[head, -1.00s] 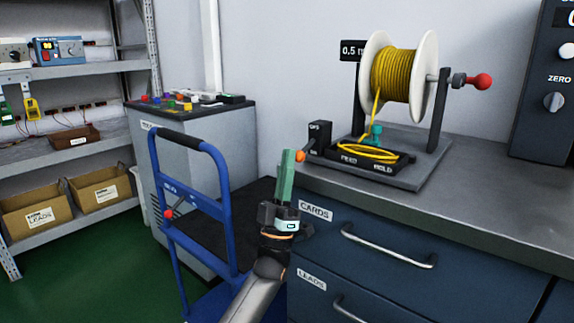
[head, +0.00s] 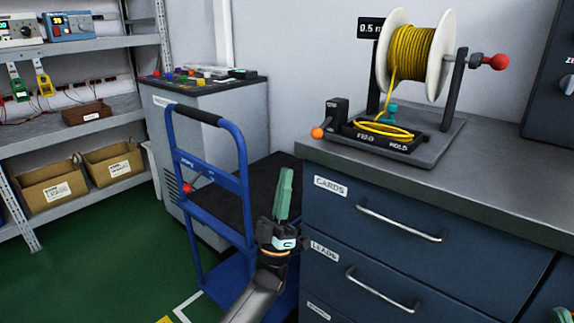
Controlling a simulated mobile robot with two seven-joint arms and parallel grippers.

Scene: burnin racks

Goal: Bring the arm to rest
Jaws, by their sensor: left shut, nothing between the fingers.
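My left gripper (head: 284,192) shows in the head view, with its arm coming up from the bottom. Its green fingers point up and are shut with nothing between them. It is in front of the blue trolley (head: 243,190) and just left of the drawer cabinet (head: 375,215), lower than the worktop. A green piece (head: 562,314) at the bottom right corner looks like the tip of my right gripper; too little of it shows to tell its state.
A wire spool (head: 415,62) on a stand with a red knob is on the worktop (head: 480,170). A grey cabinet (head: 225,115) with small coloured parts stands behind the trolley. Shelving (head: 90,145) is at the left. Green floor (head: 110,260) lies open at lower left.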

